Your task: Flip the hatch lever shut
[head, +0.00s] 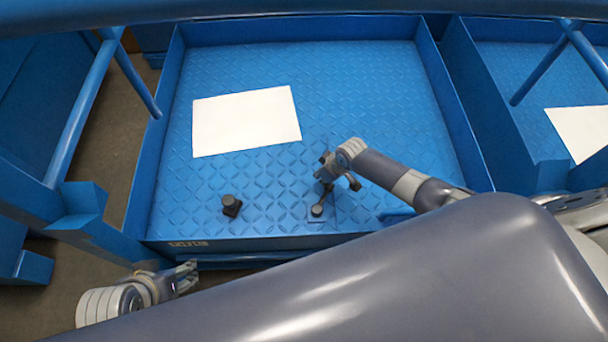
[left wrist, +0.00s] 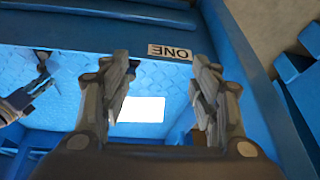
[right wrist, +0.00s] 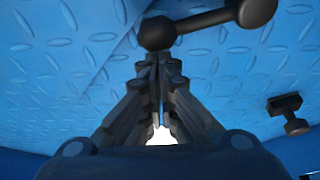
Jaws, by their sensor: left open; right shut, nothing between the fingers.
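The black hatch lever (head: 317,210) stands on the blue tread-plate floor, near the front edge. In the right wrist view the lever (right wrist: 205,21) is a black bar with a round knob at each end. My right gripper (head: 325,172) is shut and empty, over the lever. In the right wrist view its fingertips (right wrist: 158,58) are close to one knob; I cannot tell whether they touch. A separate black block with a knob (head: 231,206) stands to the left of the lever and also shows in the right wrist view (right wrist: 287,112). My left gripper (head: 186,277) is open and empty, outside the front edge.
A white panel (head: 246,120) lies on the floor farther back. Raised blue side walls (head: 450,110) bound the floor. A label reading ONE (left wrist: 170,52) is on the front edge. Blue rails (head: 80,120) stand at the left. The floor between block and lever is clear.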

